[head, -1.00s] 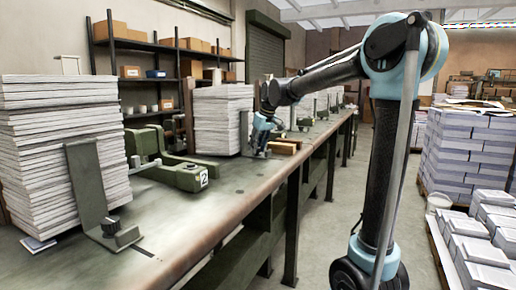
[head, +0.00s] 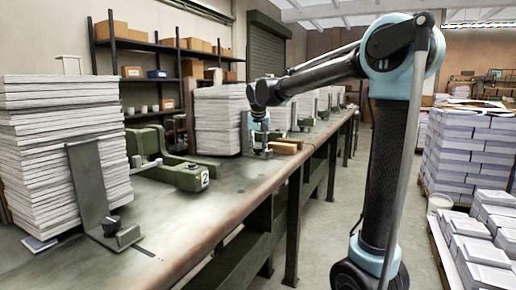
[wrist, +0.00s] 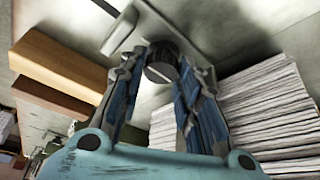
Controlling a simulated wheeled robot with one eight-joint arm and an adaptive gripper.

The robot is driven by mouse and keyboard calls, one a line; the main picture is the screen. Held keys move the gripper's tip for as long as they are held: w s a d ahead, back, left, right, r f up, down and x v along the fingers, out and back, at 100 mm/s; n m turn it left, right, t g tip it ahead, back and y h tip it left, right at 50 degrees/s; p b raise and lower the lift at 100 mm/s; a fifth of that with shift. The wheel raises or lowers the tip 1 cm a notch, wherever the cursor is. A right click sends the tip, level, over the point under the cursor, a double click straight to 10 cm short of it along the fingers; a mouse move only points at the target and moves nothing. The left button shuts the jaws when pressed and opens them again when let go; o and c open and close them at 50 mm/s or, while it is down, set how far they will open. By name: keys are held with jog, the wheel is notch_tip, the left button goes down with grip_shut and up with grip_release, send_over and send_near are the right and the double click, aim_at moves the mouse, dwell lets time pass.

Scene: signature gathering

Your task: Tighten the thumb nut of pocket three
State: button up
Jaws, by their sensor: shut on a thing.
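The thumb nut (wrist: 162,66), a dark round knob, sits between my gripper's fingertips in the wrist view. My gripper (wrist: 160,75) is shut on its sides. Pale metal of the bracket foot (wrist: 190,15) shows around and behind the nut. In the head view my gripper (head: 259,149) points down at the bench, beside the upright bracket (head: 245,133) in front of the second paper stack (head: 220,118). The nut is too small and covered to make out there. That paper stack's layered edges (wrist: 265,110) also show at the right of the wrist view.
Brown blocks (head: 285,147) lie on the bench close right of my gripper; they also show in the wrist view (wrist: 58,65). A green clamp marked 2 (head: 185,177) and a nearer bracket with its nut (head: 110,225) stand on the bench (head: 190,215).

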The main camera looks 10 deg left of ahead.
dwell(0.4)
jog(key=o, duration=1.1)
jog(key=shift+c, duration=0.2)
